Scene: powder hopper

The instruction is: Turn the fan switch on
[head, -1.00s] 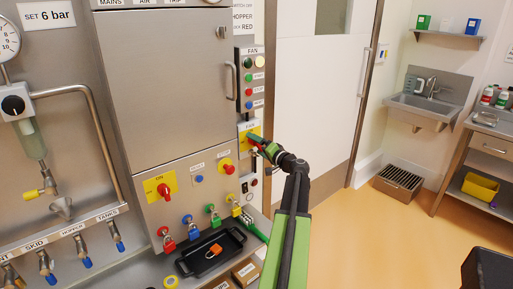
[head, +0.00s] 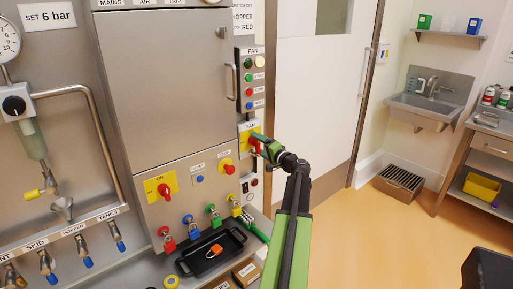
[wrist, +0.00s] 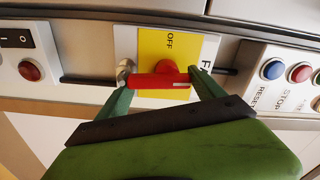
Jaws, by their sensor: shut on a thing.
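The fan switch is a red rotary handle (wrist: 160,81) on a yellow plate (wrist: 168,48), under a FAN label on the wall column. In the wrist view its white-marked end points toward the FAN label (wrist: 206,64), and the OFF word lies to the side of the handle. My gripper (wrist: 163,88) is shut on the red handle, one green finger at each end. In the head view the red handle (head: 254,144) stands nearly upright on the yellow plate (head: 256,128). My gripper (head: 261,146) reaches it from the right and partly hides it.
FAN push buttons (head: 249,90) sit above on the column. A red lamp (wrist: 31,70) and black rocker switch (wrist: 15,40) lie on the other side. Red switches on yellow plates (head: 152,188), padlocks and a black tray (head: 182,266) are left of my arm.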

